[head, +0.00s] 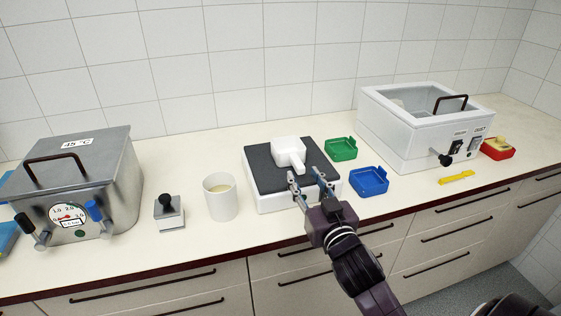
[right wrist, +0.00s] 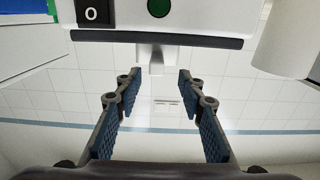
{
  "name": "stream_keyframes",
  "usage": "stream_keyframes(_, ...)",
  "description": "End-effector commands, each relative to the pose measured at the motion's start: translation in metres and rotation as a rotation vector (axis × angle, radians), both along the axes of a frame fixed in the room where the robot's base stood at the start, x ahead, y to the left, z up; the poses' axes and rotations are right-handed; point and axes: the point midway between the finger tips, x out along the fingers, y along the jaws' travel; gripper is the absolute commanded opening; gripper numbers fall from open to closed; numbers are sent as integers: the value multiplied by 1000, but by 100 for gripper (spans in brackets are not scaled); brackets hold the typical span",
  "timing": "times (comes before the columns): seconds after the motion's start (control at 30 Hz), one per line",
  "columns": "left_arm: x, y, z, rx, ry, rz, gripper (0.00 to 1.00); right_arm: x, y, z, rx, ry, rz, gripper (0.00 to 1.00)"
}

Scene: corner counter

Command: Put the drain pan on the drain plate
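The white pan (head: 288,150), likely the drain pan, has a short handle (head: 297,164) toward me. It sits on the dark top plate (head: 262,180) of a low white device (head: 270,202); I cannot tell whether this is the drain plate. My right gripper (head: 311,186) is open at the device's front, near the handle. In the right wrist view, a white handle-like piece (right wrist: 156,56) juts past the device's dark edge, beyond and between the open fingertips (right wrist: 158,82), with nothing held. My left gripper is not in view.
A white cup (head: 220,197) and a black-knobbed block (head: 170,212) stand left. A steel box (head: 110,170) is farther left. Green (head: 341,149) and blue (head: 369,181) trays, a yellow tool (head: 457,177), a white lidded box (head: 395,143) and a red tray (head: 497,153) are right.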

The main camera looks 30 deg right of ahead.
Motion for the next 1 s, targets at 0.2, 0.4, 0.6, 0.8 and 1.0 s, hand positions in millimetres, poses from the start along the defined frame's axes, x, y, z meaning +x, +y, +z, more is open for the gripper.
stream_keyframes(0.2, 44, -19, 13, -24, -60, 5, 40, 25, -9, 5, -3, -1, 1, 36)
stream_keyframes(0.4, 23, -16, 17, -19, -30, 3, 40, 51, -17, 3, -2, 0, 1, 36)
stream_keyframes(0.6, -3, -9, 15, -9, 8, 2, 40, 58, -18, 1, 0, 0, 1, 36)
stream_keyframes(0.8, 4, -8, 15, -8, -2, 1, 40, 58, -18, 1, 0, 0, 1, 28)
stream_keyframes(1.0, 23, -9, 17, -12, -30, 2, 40, 58, -18, 1, 0, 0, 1, 6)
